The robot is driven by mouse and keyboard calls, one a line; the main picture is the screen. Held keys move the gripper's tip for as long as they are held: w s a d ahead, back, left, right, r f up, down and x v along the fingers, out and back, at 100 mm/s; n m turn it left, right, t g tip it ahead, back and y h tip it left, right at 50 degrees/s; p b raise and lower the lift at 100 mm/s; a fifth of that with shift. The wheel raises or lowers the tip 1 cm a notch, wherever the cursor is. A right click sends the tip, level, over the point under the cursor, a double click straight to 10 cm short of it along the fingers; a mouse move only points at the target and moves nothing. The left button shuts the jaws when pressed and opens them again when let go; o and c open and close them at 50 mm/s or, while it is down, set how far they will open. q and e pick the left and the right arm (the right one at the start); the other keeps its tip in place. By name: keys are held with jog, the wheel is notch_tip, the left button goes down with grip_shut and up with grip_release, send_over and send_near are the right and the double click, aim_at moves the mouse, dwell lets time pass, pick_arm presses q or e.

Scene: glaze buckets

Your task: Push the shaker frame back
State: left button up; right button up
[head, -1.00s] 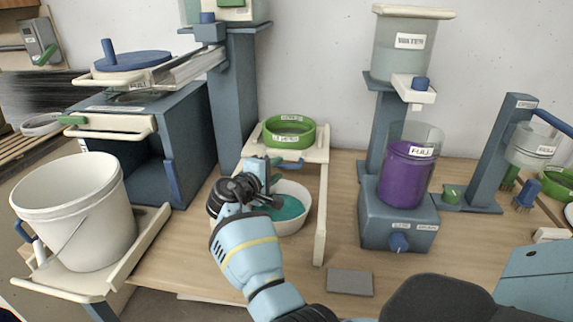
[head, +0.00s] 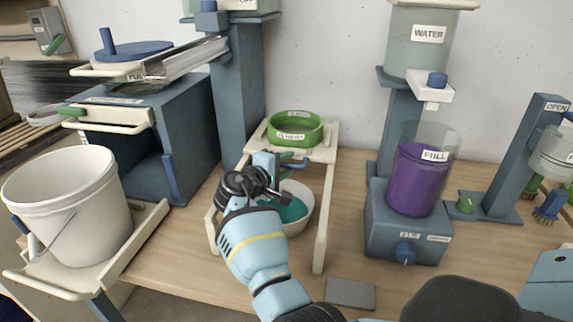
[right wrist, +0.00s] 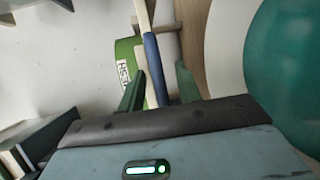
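The shaker frame is a cream stand (head: 322,205) with a green sieve ring (head: 296,130) on its top. A white bowl of teal glaze (head: 292,208) sits under it and is partly hidden by my right arm. My right gripper (head: 284,168) is at the near side of the frame, above the bowl. In the right wrist view its green fingers (right wrist: 158,85) are apart, with a blue handle bar (right wrist: 154,62) showing between them. I cannot tell whether they touch the bar. The labelled green ring (right wrist: 125,68) lies beyond the fingers. My left gripper is not in view.
A white bucket (head: 75,205) stands on a cream tray at the left, beside a blue-grey cabinet (head: 190,135). A purple glaze container (head: 413,182) on a blue-grey base stands right of the frame. A grey plate (head: 350,293) lies in front.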

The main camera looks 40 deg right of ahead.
jog(key=shift+c, duration=0.4)
grip_shut()
jog(key=w+d+b, duration=0.2)
jog(key=d, duration=0.1)
jog(key=shift+w+d+f, duration=0.1)
jog(key=shift+w, duration=0.3)
jog(key=shift+o, duration=0.4)
grip_release()
